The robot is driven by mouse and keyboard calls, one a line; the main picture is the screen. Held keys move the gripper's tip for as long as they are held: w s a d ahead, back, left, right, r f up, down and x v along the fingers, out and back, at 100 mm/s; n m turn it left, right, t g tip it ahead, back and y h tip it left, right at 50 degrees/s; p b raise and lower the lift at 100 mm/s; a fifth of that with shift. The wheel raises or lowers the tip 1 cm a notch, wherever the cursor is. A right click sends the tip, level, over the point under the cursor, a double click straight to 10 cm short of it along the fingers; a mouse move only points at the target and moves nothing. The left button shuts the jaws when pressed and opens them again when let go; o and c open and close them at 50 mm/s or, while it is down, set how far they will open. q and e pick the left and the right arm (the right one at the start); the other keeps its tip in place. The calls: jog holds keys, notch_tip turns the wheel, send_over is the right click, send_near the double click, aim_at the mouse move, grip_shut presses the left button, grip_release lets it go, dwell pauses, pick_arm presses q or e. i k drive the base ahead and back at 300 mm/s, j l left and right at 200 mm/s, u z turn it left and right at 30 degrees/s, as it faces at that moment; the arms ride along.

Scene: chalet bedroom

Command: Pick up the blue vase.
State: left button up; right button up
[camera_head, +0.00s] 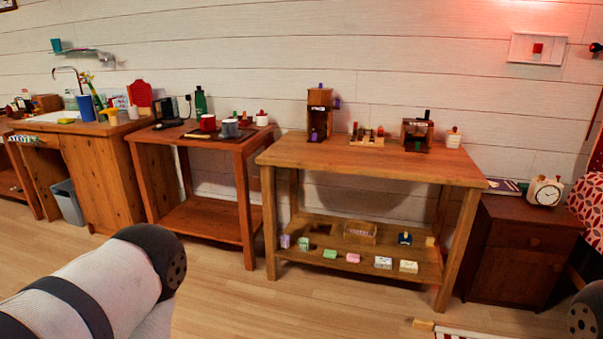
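A blue vase-like vessel (86,108) stands upright on the wooden counter at the far left, close to the sink's right edge. Green and yellow stems rise at it or just behind it; I cannot tell whether they stand in it. My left arm comes in at the lower left, well short of the counter, and its gripper is out of view. Only a dark rounded part, probably of my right arm, shows at the lower right edge; that gripper is out of view too.
A side table (212,142) holds a red mug (208,123), a grey-blue mug and a green bottle. A larger table (375,162) has small items on its top and lower shelf. A nightstand (515,250) with a clock stands right. Open floor lies in front.

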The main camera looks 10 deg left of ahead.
aim_at(85, 103)
jog(key=i+j+u, duration=0.1)
jog(key=i+u, duration=0.65)
jog(key=i, duration=0.15)
jog(key=i+l+u, duration=0.2)
jog(key=i+u, duration=0.2)
jog(key=i+l+u, duration=0.4)
jog(key=i+j+u, duration=0.4)
jog(key=i, duration=0.65)
jog(key=i+u, duration=0.35)
jog(key=i, duration=0.75)
jog(key=i+z, duration=0.2)
jog(key=i, duration=0.4)
jog(key=i+j+z, duration=0.25)
jog(key=i, duration=0.35)
